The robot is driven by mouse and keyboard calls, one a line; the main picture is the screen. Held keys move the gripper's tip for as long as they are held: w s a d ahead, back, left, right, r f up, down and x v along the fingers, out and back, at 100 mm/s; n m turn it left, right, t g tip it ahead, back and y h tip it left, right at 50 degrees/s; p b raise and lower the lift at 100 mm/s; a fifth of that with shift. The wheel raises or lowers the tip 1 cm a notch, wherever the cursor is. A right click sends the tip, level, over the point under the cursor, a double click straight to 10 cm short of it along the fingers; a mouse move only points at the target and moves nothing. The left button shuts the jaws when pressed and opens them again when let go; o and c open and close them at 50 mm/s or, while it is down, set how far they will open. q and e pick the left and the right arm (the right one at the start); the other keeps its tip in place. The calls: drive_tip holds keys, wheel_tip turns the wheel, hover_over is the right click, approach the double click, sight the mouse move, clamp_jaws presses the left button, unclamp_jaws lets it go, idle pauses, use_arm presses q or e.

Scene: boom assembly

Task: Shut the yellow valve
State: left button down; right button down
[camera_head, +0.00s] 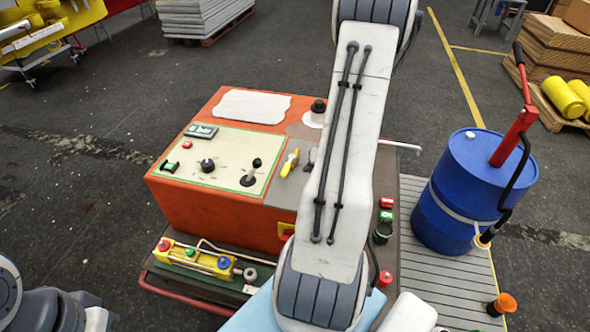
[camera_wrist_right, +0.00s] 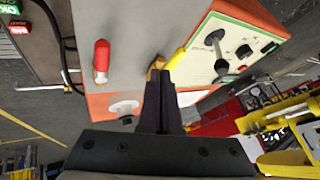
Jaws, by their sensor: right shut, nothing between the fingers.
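The yellow valve (camera_head: 290,162) is a small yellow lever on the grey strip at the right of the orange console's cream panel. In the right wrist view its yellow handle (camera_wrist_right: 176,60) slants away from a brass-coloured body. My right gripper (camera_wrist_right: 159,84) is shut and empty, its dark fingertips right beside the base of the handle. I cannot tell whether they touch it. In the head view my right arm covers most of this gripper and part of the console. My left gripper is not in view; only part of my left arm shows at the lower left.
A red handle (camera_wrist_right: 101,58) stands left of my right fingers in the wrist view. The orange console (camera_head: 215,215) has knobs and a joystick. A yellow button box (camera_head: 197,258) lies in front. A blue drum (camera_head: 462,190) with a red-handled pump stands at the right.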

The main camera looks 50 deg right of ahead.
sight(288, 166)
drive_tip(key=s, duration=0.1)
drive_tip(key=s+d+m, duration=0.1)
drive_tip(key=s, duration=0.1)
drive_tip(key=shift+d+f+t, duration=0.35)
drive_tip(key=shift+f+t, duration=0.05)
drive_tip(key=b+x, duration=0.1)
drive_tip(key=x, duration=0.9)
drive_tip(key=shift+a, duration=0.1)
drive_tip(key=shift+w+a+r+p, duration=0.15)
drive_tip(key=shift+w+a+p, duration=0.1)
drive_tip(key=shift+w, duration=0.35)
drive_tip(key=shift+w+a+r+p, duration=0.1)
drive_tip(key=shift+w+a, duration=0.15)
drive_tip(key=shift+w, duration=0.3)
drive_tip(key=shift+w+a+r, duration=0.1)
drive_tip(key=shift+w+a, duration=0.15)
drive_tip(key=shift+w, duration=0.4)
drive_tip(key=shift+m, duration=0.3)
